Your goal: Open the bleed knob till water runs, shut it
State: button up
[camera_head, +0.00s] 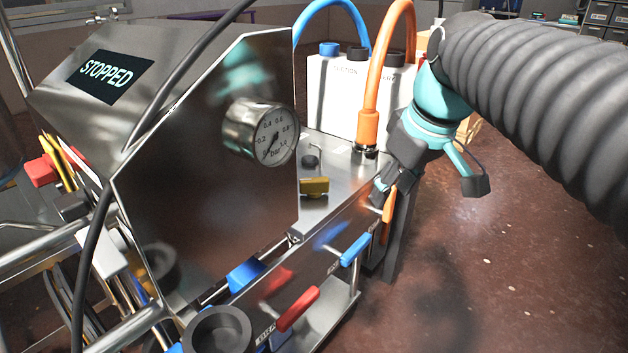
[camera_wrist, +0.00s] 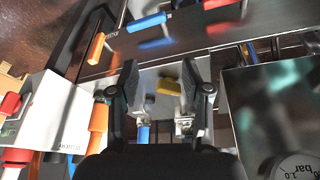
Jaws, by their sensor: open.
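In the head view, a small black knob (camera_head: 311,162) stands on the steel deck behind a yellow handle (camera_head: 314,187). No readable label shows which one is the bleed knob. In the wrist view, the yellow handle (camera_wrist: 168,88) and a dark round part (camera_wrist: 150,101) show between my fingers, apart from them. My gripper (camera_head: 428,187) is open and empty, to the right of the deck by the orange hose fitting; its spread fingers also show in the wrist view (camera_wrist: 160,72). I see no running water. The pressure gauge (camera_head: 273,137) reads in bar, its needle pointing low.
A steel cabinet with a STOPPED display (camera_head: 110,76) stands left. A white tank (camera_head: 340,95) with blue and orange hoses (camera_head: 372,80) stands behind the deck. Blue (camera_head: 355,248), red (camera_head: 298,309) and orange (camera_head: 389,205) lever handles stick out along the front. Open floor lies right.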

jog(key=w+a+r+n+g+y+b, duration=0.1)
jog(key=w+a+r+n+b, duration=0.15)
jog(key=w+n, duration=0.4)
jog(key=n+g+y+b, duration=0.2)
jog(key=n+g, duration=0.1)
jog(key=n, duration=0.3)
send_near(314, 179)
jog(key=b+x, duration=0.4)
jog(key=x, duration=0.6)
grip_shut()
